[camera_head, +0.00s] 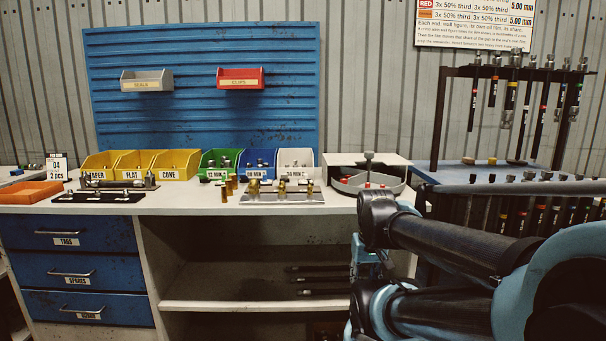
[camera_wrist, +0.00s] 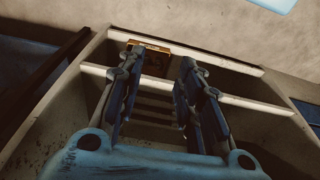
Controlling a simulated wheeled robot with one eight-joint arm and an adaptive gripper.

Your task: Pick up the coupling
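No single part can be picked out for certain as the coupling. Small brass and steel fittings (camera_head: 283,187) stand on a pale tray (camera_head: 262,200) on the bench. More steel fittings (camera_head: 120,181) lie by a black rack (camera_head: 104,196) at the left. In the wrist view my gripper (camera_wrist: 160,64) is open, its two fingers apart with nothing between them. It faces the open shelving under the bench, clear of the fittings. In the head view my arm is at the right, and the fingertips are not clearly visible.
Yellow bins (camera_head: 176,165), a green bin (camera_head: 219,164), a blue bin (camera_head: 257,163) and a white bin (camera_head: 296,162) line the bench back. A round grey tray (camera_head: 367,185) stands right of them. A hose rack (camera_head: 437,115) stands at the right. Blue drawers (camera_head: 70,270) are below left.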

